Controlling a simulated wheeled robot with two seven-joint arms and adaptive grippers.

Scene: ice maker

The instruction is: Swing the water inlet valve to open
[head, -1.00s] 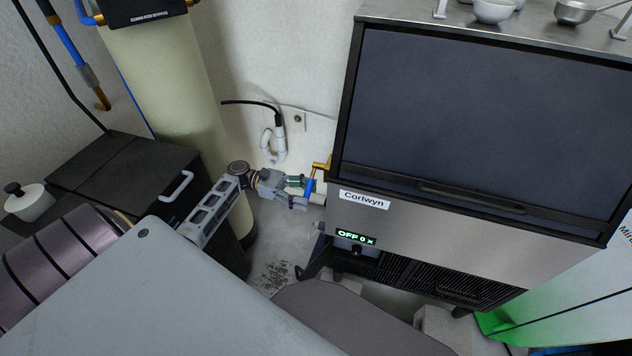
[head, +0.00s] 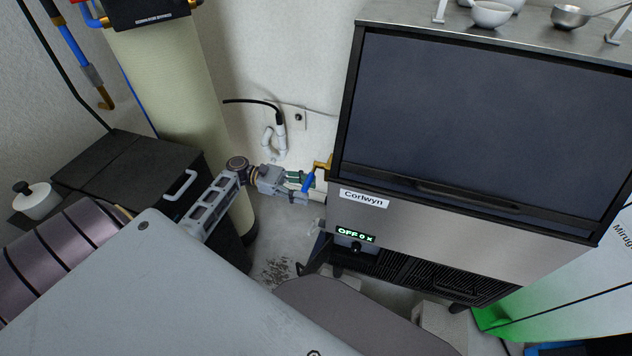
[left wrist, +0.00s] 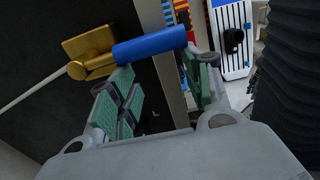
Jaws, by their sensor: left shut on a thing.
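The water inlet valve shows as a brass body (head: 323,164) with a blue lever handle (head: 309,182) at the left side of the ice maker (head: 400,215). The handle slants down and to the left from the brass. In the left wrist view the blue handle (left wrist: 150,45) lies across the fingertips, with the brass fitting (left wrist: 90,52) to its left. My left gripper (head: 300,187) is at the handle and shut on it; its green-padded fingers (left wrist: 160,75) also show in the left wrist view. My right gripper is not in view.
The ice maker's display (head: 355,236) reads OFF. A white drain pipe (head: 274,143) is on the wall behind my left gripper. A tall beige cylinder (head: 165,90) and a black cabinet (head: 125,170) stand to the left. Bowls (head: 492,14) sit on top of the ice maker.

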